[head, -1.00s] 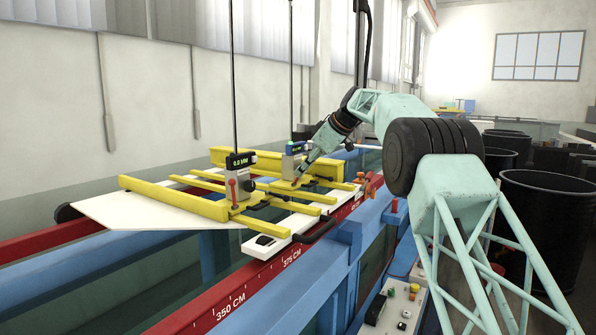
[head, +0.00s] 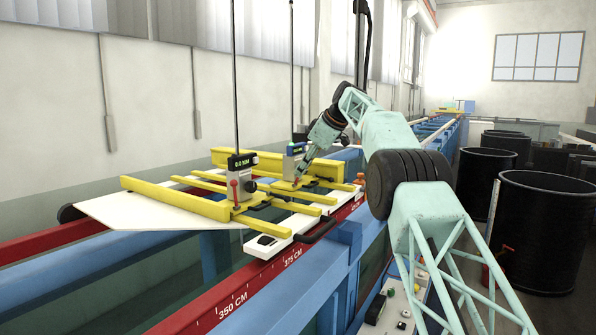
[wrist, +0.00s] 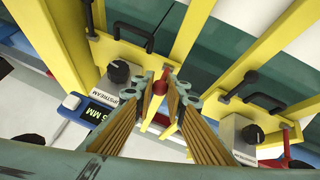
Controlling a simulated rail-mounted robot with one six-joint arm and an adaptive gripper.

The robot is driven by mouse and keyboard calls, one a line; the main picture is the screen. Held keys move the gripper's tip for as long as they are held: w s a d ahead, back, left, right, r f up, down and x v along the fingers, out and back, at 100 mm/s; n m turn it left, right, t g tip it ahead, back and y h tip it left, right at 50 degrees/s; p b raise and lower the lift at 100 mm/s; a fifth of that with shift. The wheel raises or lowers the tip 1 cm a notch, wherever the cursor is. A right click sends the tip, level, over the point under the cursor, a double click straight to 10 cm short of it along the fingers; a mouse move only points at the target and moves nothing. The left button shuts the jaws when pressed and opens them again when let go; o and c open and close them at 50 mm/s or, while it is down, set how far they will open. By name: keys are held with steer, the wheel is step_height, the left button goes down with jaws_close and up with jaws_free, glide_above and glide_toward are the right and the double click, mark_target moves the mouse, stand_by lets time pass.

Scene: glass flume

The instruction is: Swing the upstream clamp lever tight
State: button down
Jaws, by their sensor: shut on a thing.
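In the wrist view, a red clamp lever (wrist: 158,88) stands between the fingertips of my gripper (wrist: 167,82). The gripper is shut on it. The lever is beside a grey box with a black knob (wrist: 118,71), labelled UPSTREAM (wrist: 129,94), on a yellow frame. The fingers hide the lever's lower part, so I cannot tell how tight it is. In the head view, my gripper (head: 299,178) reaches down to the farther gauge unit (head: 294,150) on the yellow rails; the lever is barely visible there.
A nearer gauge (head: 242,161) with its own red lever (head: 235,188) stands on the same yellow rails (head: 175,198). Thin vertical rods rise from both gauges. Red and blue flume rails run below. Black barrels (head: 546,228) stand at the right.

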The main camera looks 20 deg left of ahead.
stand_by(0.6)
steer(key=c, duration=2.6)
jaws_free()
steer(key=shift+r, duration=0.1)
steer(key=v, duration=1.1)
steer(key=shift+d+r, duration=0.15)
steer(key=shift+r, duration=0.2)
steer(key=shift+s, duration=0.15)
steer(key=shift+c, duration=0.6)
